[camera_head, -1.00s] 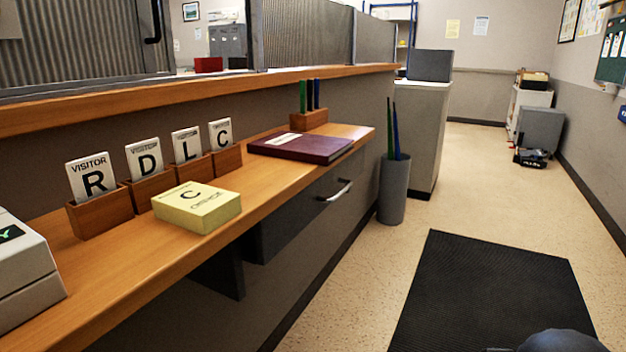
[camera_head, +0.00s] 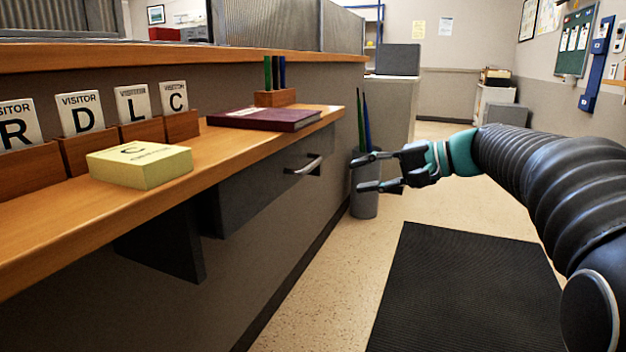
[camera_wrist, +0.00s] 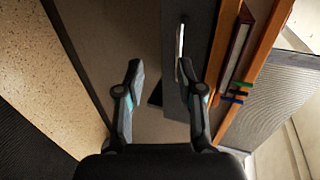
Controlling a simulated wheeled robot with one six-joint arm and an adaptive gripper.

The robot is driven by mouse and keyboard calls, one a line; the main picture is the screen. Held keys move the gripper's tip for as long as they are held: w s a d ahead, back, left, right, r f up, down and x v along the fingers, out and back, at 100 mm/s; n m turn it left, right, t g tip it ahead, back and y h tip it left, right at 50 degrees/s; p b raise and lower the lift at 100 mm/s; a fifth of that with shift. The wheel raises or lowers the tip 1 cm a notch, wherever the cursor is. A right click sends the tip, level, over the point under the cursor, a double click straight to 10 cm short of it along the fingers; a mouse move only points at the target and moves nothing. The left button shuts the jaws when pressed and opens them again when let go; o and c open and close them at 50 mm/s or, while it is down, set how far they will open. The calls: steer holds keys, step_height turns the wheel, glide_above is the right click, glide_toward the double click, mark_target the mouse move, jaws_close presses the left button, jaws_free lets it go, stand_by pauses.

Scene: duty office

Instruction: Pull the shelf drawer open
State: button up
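The shelf drawer (camera_head: 262,196) is a dark grey box under the wooden counter, and it looks shut. Its silver bar handle (camera_head: 308,166) is on the drawer's front, near the right end. In the wrist view the handle (camera_wrist: 180,42) shows as a bright strip, just beyond the right finger. My gripper (camera_head: 362,172) is open and empty, to the right of the handle and apart from it, with its fingers pointing left toward the counter. In the wrist view both fingers of my gripper (camera_wrist: 158,75) are spread, with the drawer front (camera_wrist: 178,100) behind the right one.
The counter (camera_head: 225,163) holds a maroon book (camera_head: 262,118), a yellow box (camera_head: 140,168), visitor card holders and a pen block (camera_head: 275,97). A grey bin (camera_head: 364,200) with long rods stands behind my gripper. A black mat (camera_head: 465,290) lies on the open floor to the right.

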mark_target(311, 167)
steer(key=shift+y, duration=0.8)
steer(key=w+a, duration=0.2)
steer(key=a, duration=0.1)
steer(key=w+a+f+b, duration=0.1)
steer(key=w+a, duration=0.2)
steer(key=a, duration=0.1)
steer(key=w+a, duration=0.2)
steer(key=a, duration=0.2)
steer(key=shift+w+a+f, duration=0.15)
steer(key=shift+w+a, duration=0.1)
steer(key=shift+w, duration=0.15)
jaws_close()
